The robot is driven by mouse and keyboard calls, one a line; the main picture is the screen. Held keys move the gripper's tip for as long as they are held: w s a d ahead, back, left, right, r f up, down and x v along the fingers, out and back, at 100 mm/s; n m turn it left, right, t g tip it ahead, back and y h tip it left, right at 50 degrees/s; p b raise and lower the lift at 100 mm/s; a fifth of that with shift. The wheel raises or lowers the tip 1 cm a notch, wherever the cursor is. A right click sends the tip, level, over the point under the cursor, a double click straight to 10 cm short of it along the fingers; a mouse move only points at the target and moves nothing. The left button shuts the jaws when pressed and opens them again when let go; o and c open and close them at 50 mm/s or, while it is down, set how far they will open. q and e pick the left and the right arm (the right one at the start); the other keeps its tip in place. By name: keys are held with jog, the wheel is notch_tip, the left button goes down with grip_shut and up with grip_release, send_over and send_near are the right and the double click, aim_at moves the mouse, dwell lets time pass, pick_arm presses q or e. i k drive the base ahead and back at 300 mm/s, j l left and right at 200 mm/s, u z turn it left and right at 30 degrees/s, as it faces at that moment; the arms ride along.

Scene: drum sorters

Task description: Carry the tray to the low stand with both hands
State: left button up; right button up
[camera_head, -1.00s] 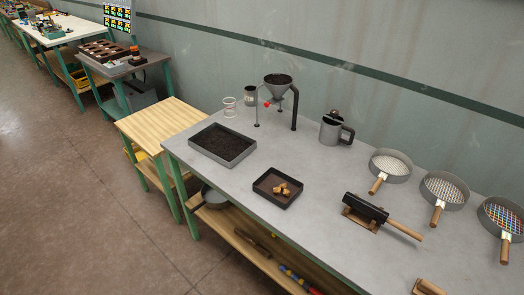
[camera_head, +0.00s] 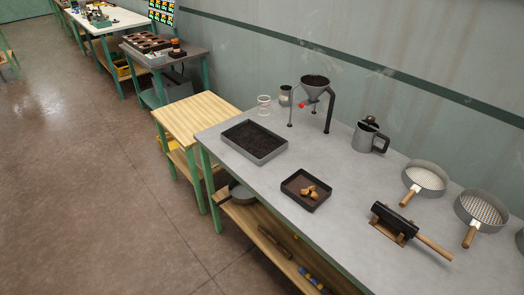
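A grey rectangular tray (camera_head: 281,152) filled with dark granules lies flat near the left end of the grey table. A smaller black tray (camera_head: 290,197) with several brown lumps (camera_head: 311,192) lies nearer the table's front edge. I cannot tell from the picture alone which tray the task means. A stand with a light wooden top (camera_head: 197,113) and green legs adjoins the table's left end, its top lower than the table and bare. Neither of my grippers is in view, and nothing touches the trays.
The grey table (camera_head: 345,190) also holds a funnel on a stand (camera_head: 314,86), a metal jug (camera_head: 366,138), a black roller with a wooden handle (camera_head: 391,220) and round sieves (camera_head: 424,178). A pan (camera_head: 240,192) sits on the lower shelf. Floor (camera_head: 90,190) at the left is clear.

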aim_at(198, 114)
jog(key=z, duration=0.6)
jog(key=i+j+z, duration=0.15)
jog(key=j+z, duration=0.15)
jog(key=j, duration=0.15)
jog(key=i+j+z, duration=0.15)
jog(key=j+z, duration=0.15)
jog(key=j, duration=0.2)
jog(key=j+z, duration=0.3)
jog(key=j, duration=0.2)
jog(key=i, duration=0.05)
